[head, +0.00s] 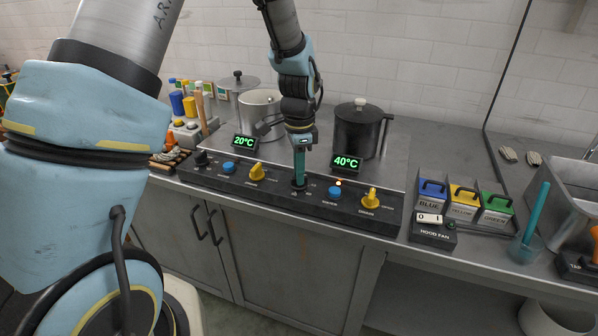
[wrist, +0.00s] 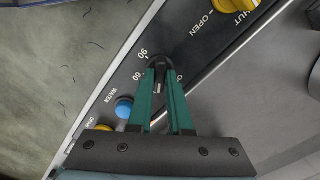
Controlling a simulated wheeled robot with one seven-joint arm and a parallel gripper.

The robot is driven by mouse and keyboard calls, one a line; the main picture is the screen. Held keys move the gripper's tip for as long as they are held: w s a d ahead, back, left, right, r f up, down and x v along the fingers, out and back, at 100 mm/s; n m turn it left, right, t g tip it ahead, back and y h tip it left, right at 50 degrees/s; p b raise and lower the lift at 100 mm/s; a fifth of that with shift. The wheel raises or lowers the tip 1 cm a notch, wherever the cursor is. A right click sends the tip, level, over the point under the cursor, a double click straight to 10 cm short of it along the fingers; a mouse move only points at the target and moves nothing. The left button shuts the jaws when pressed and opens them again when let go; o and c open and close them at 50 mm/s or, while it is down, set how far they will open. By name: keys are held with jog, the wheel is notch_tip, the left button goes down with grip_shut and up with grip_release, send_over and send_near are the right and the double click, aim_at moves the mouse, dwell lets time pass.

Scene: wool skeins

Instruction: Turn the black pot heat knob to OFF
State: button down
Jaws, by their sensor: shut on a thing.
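The black pot (head: 360,131) stands on the counter at the right, lidded, with a green 40°C display (head: 346,162) in front of it. Its black heat knob (head: 298,187) sits on the dark control panel (head: 237,188), largely hidden by my fingers in the head view. The wrist view shows the knob (wrist: 158,63) between my fingertips, with the marks 90 and 60 beside it and another label partly covered. My gripper (head: 299,178) points down and is shut on this knob; it also shows in the wrist view (wrist: 159,74). The knob's exact setting cannot be told.
Close to the knob are a blue water button (head: 334,192), a yellow drain knob (head: 371,198) and another yellow knob (head: 257,172). A steel pot (head: 260,107) with a 20°C display (head: 244,142) stands behind left. A hood fan switch (head: 432,230) lies right.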

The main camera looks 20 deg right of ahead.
jog(key=n, duration=0.5)
jog(key=shift+n, duration=0.4)
jog(key=n, duration=0.5)
dwell(0.4)
jog(key=c, duration=0.8)
grip_release()
jog(key=shift+c, duration=0.2)
jog(key=shift+r, duration=0.1)
notch_tip(320, 180, up, 11)
jog(key=b, duration=0.1)
jog(key=shift+b, duration=0.35)
